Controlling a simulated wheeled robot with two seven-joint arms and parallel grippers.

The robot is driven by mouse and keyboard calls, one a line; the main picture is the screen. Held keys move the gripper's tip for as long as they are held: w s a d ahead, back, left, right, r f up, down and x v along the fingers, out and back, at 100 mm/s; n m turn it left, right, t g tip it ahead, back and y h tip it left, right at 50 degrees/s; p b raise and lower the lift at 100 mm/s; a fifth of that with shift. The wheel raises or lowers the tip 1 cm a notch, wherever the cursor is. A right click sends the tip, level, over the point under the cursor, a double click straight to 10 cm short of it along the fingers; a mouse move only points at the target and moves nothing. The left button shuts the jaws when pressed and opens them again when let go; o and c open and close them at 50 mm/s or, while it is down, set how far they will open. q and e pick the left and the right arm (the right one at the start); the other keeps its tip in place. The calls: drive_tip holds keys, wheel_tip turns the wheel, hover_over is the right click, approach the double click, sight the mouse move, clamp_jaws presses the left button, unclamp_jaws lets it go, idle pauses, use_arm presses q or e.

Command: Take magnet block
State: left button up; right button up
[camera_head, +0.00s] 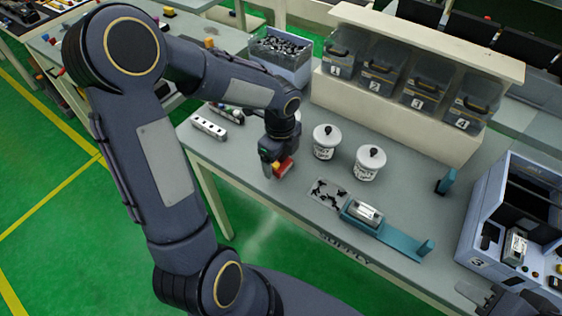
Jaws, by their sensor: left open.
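My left gripper (274,172) points down over the table's left front part and is open. A small red block (286,167), likely the magnet block, is right beside its fingers. I cannot tell whether it stands on the table or between the fingers, as the gripper partly covers it. What seems to be my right gripper (488,297) shows only in part at the bottom right edge, and its fingers are unclear.
A silver bar with holes (208,125) lies left of my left gripper. Two white lidded tubs (326,143) stand to its right. A teal fixture (385,232) holds a silver part. Numbered bins (384,80) line the back. A grey-blue machine (483,225) stands right.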

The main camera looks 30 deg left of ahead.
use_arm(q)
drive_tip(key=shift+f, duration=0.3)
drive_tip(key=c, duration=1.1)
drive_tip(key=shift+c, duration=0.5)
drive_tip(key=shift+r, duration=0.2)
